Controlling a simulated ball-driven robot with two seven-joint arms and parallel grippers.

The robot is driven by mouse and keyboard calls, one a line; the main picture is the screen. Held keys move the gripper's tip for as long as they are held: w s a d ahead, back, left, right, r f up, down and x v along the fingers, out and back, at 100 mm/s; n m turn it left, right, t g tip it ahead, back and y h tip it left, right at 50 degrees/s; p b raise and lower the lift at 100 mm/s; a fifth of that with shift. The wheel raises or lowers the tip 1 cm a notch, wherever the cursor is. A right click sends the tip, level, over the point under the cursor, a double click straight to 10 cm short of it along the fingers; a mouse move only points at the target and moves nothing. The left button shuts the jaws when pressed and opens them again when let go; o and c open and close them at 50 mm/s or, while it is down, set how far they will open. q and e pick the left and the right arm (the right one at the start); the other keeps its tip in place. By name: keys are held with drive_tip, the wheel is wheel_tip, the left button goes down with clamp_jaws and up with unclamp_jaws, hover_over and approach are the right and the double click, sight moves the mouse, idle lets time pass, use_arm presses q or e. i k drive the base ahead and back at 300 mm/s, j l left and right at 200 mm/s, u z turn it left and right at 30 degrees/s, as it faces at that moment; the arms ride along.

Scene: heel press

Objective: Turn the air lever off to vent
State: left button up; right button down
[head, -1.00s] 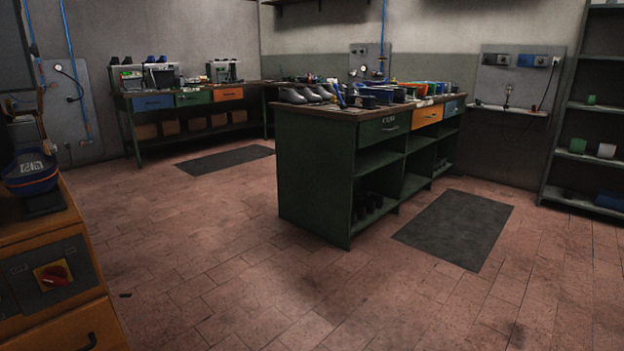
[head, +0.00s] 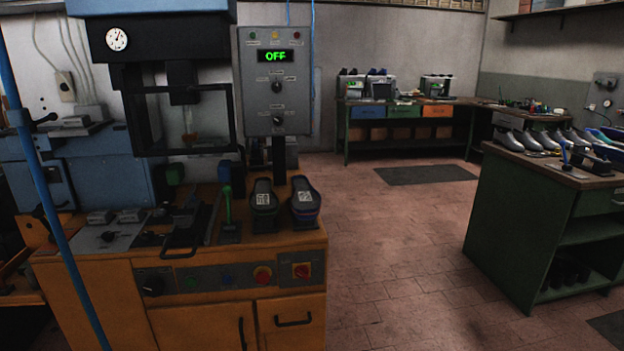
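The heel press (head: 165,45) stands at the left with a round white gauge (head: 116,39) on its dark upper body. A blue pipe (head: 50,185) runs down in front of the press at the far left, with a small dark handle (head: 45,118) beside it. I cannot tell whether this handle is the air lever. A lever with a green upright handle (head: 228,203) stands on the orange bench top. The grey control panel (head: 274,80) has a green display reading OFF (head: 276,56). Neither of my grippers is in view.
The orange cabinet (head: 100,300) carries the press, a red knob (head: 263,276) and a red switch (head: 301,271). A green workbench (head: 515,225) with shoes stands at the right. Tiled floor (head: 400,270) is open between them. Another bench (head: 405,130) stands at the back.

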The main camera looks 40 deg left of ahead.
sight(37, 213)
drive_tip(key=u, duration=2.7)
